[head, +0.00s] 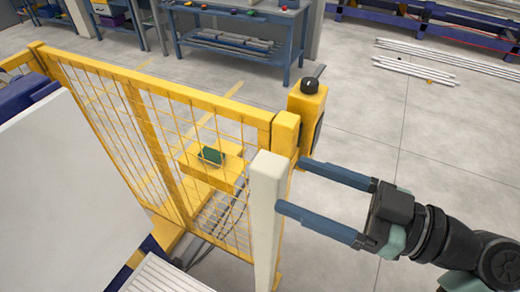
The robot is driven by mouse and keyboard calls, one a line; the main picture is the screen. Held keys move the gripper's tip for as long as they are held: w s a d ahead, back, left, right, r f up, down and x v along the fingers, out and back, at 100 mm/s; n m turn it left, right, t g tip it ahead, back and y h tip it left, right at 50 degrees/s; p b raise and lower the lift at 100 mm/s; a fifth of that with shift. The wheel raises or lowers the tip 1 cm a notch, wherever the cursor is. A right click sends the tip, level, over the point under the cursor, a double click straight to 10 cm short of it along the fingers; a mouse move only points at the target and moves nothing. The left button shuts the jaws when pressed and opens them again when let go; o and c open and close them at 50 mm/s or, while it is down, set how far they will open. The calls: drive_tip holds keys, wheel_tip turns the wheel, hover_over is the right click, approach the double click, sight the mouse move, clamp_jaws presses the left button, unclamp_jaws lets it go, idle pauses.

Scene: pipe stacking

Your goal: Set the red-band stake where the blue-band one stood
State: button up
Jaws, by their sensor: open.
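A pale, off-white upright post (268,205) stands in the lower middle of the head view. No red or blue band shows on its visible part, and its foot is out of frame. I cannot tell whether it is one of the stakes. My gripper (289,185) reaches in from the right with its two blue-grey fingers apart. Nothing is seen held between them. The nearer fingertip appears at the post's right edge; I cannot tell whether they touch. No banded stake can be made out.
A yellow mesh fence (160,120) runs behind the post, with a yellow control box (307,105) at its end. A large pale panel (60,190) fills the left. White pipes (165,275) lie at the bottom. A blue workbench (240,45) stands behind.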

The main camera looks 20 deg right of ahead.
sight(257, 168)
drive_tip(key=p+x, duration=0.3)
drive_tip(key=x, duration=0.4)
drive_tip(key=shift+w+a+r, duration=0.1)
drive_tip(key=shift+w+a, duration=0.45)
drive_tip(key=shift+w, duration=0.2)
clamp_jaws()
idle(0.7)
wheel_tip(257, 168, up, 9)
drive_tip(key=p, duration=0.5)
idle(0.4)
